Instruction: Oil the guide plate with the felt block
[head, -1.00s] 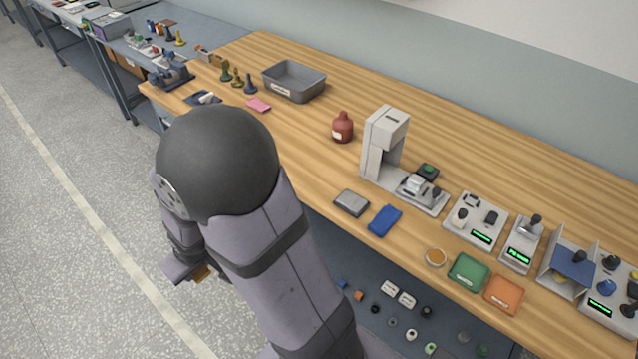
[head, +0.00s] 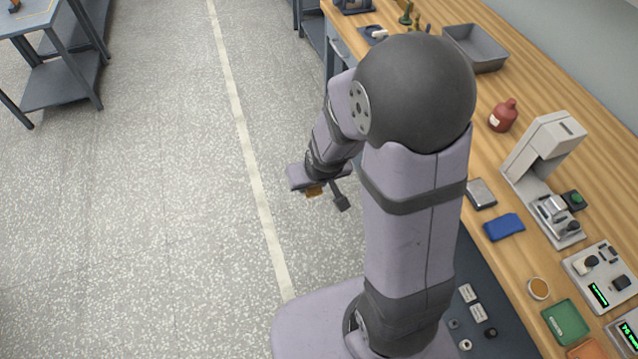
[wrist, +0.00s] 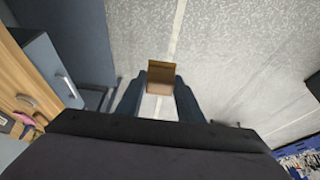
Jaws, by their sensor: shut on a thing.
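My gripper (head: 326,186) is shut on a small brown block, which I take for the felt block (head: 314,191). They hang over the grey floor, left of the bench, apart from any surface. In the wrist view the block (wrist: 161,74) sits between the two dark fingertips, with a darker brown upper face and a paler lower face. I cannot pick out the guide plate for sure in either current view. My arm covers part of the bench's front edge in the head view.
The wooden bench (head: 515,85) carries a grey bin (head: 476,48), a red bottle (head: 503,116), a pale machine (head: 545,150), a blue cloth (head: 504,227), a round orange-filled dish (head: 538,288) and a green tray (head: 566,322). Open floor lies left. Another table (head: 40,20) stands far left.

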